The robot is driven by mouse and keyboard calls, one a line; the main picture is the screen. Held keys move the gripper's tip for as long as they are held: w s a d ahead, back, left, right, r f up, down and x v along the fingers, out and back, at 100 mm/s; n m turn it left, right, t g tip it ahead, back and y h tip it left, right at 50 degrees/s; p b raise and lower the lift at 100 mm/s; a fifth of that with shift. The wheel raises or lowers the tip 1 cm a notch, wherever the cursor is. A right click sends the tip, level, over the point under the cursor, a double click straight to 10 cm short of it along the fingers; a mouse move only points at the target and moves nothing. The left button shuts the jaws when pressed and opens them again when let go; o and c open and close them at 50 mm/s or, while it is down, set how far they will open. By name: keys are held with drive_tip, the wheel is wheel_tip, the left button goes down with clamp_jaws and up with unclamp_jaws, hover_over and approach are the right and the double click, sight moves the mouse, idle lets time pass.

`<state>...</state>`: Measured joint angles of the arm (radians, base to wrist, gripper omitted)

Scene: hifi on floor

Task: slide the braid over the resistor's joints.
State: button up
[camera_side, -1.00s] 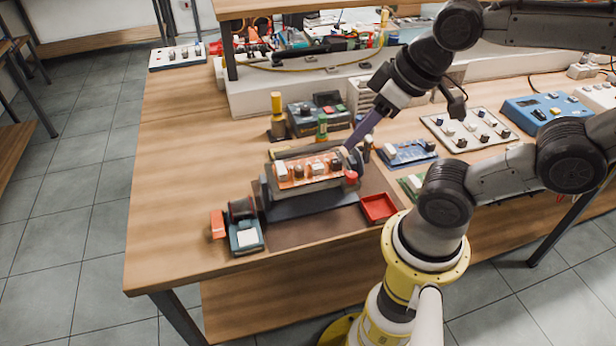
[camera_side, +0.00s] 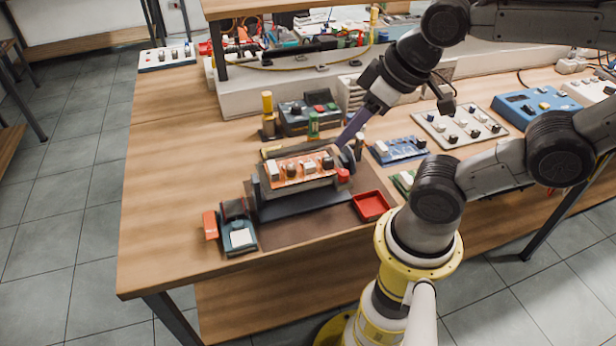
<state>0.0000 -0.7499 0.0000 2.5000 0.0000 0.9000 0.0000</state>
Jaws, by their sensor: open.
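An orange circuit board (camera_side: 318,174) with several light and dark parts sits in a dark holder (camera_side: 300,205) on the brown work mat. Which part is the resistor, and where its joints are, is too small to tell. My gripper (camera_side: 342,144) comes down from the upper right, with its long purple-grey fingers ending just behind the board's right end. It is open, though the gap between the fingers does not show clearly. I cannot tell whether the fingertips touch anything. I cannot make out the braid for certain.
A red tray (camera_side: 371,206) lies right of the holder. A small dark device with a white pad (camera_side: 240,237) stands at front left. A yellow-topped bottle (camera_side: 267,113), a dark control box (camera_side: 308,117) and a blue board (camera_side: 399,150) stand behind. The table's left side is clear.

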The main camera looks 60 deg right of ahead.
drive_tip(key=shift+o, duration=2.6)
drive_tip(key=shift+s+r, duration=0.1)
drive_tip(key=shift+r, duration=0.25)
drive_tip(key=shift+o, duration=0.9)
drive_tip(key=w+d+r+m+g, duration=0.1)
drive_tip(key=w+d+r+m, duration=0.1)
drive_tip(key=w+d, duration=0.1)
drive_tip(key=shift+w+d+r+g+h, duration=0.2)
drive_tip(key=shift+d+r+g+h, duration=0.1)
drive_tip(key=shift+r+g, duration=0.1)
drive_tip(key=w+d+f+m+g, duration=0.15)
drive_tip(key=d+m, duration=0.25)
drive_tip(key=d, duration=0.5)
drive_tip(key=d+f+m+g, duration=0.2)
drive_tip(key=d+f+m, duration=0.1)
drive_tip(key=d, duration=0.6)
drive_tip(key=f, duration=1.2)
drive_tip(key=shift+w+a+f, duration=0.1)
drive_tip(key=shift+a+f, duration=0.1)
drive_tip(key=shift+f, duration=0.05)
